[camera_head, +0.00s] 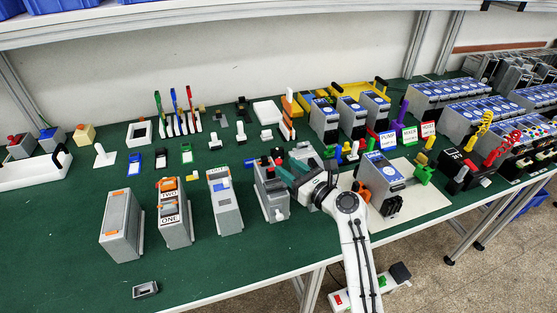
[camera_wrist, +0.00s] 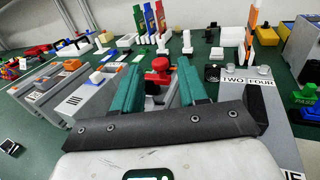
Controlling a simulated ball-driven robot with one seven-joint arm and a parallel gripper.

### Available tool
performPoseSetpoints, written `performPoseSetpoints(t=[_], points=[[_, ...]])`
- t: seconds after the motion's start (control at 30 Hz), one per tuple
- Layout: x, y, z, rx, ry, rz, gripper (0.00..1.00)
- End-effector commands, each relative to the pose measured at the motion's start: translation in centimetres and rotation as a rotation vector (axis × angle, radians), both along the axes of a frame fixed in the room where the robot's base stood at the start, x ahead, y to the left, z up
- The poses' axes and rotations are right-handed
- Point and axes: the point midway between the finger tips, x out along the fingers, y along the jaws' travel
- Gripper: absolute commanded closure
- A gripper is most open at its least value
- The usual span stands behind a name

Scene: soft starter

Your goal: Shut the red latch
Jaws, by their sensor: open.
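The red latch (camera_wrist: 159,70) shows in the wrist view on top of a grey box, between the two teal fingers of my gripper (camera_wrist: 158,78). In the head view a small red part (camera_head: 279,161), which looks like the latch, is at the top of a grey box (camera_head: 271,196). My gripper (camera_head: 287,172) is beside it at the right, with its fingers pointing left. The fingers are apart and nothing is seen gripped. I cannot tell whether they touch the latch. The latch's lower part is hidden in the wrist view.
Grey boxes (camera_head: 122,226) stand in a row to the left, one labelled TWO and ONE (camera_head: 173,217). A grey unit (camera_head: 380,180) on a white board stands close at the right. Small coloured parts lie behind. The green table's front left is mostly clear.

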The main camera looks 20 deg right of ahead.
Motion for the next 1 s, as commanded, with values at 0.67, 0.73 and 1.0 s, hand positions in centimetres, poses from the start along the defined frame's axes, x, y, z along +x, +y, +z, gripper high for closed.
performPoseSetpoints(t=[0.67,0.73,1.0], points=[[4.3,1.8,0.0,-0.003,0.0,0.0,0.58],[4.3,1.8,0.0,-0.003,0.0,0.0,0.61],[4.3,1.8,0.0,-0.003,0.0,0.0,0.87]])
